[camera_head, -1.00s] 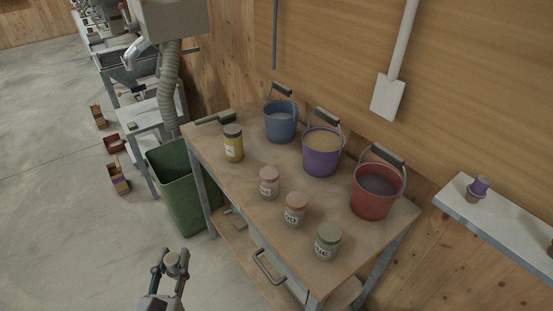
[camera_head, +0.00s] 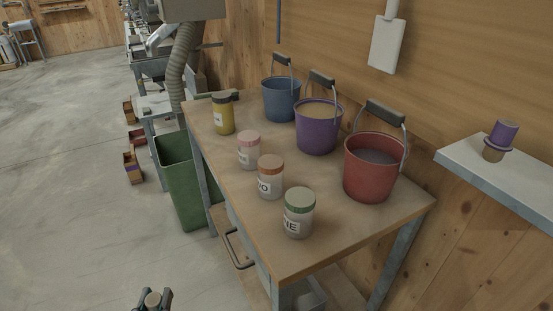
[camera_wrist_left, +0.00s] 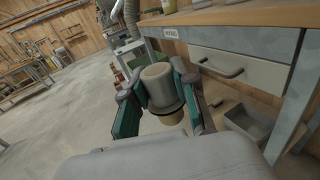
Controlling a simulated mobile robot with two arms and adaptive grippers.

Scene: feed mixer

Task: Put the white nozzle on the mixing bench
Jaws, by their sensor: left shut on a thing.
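My left gripper (camera_head: 153,298) is at the bottom edge of the head view, to the left of the bench and in front of it. It is shut on the white nozzle (camera_wrist_left: 158,85), a pale cylinder with a dark ring and a narrower tan lower part, held between both fingers in the left wrist view. Only the nozzle's top (camera_head: 153,300) shows in the head view. The wooden-topped mixing bench (camera_head: 330,232) stands to the right, with a small label on its front edge (camera_wrist_left: 170,33). The nozzle is apart from the bench. My right gripper is not in view.
Blue (camera_head: 281,100), purple (camera_head: 318,132) and red (camera_head: 370,172) buckets line the bench's back. Several lidded jars, including a green-lidded one (camera_head: 298,216), stand along its front. A green bin (camera_head: 181,180) stands at its far end. The front right corner of the top is bare.

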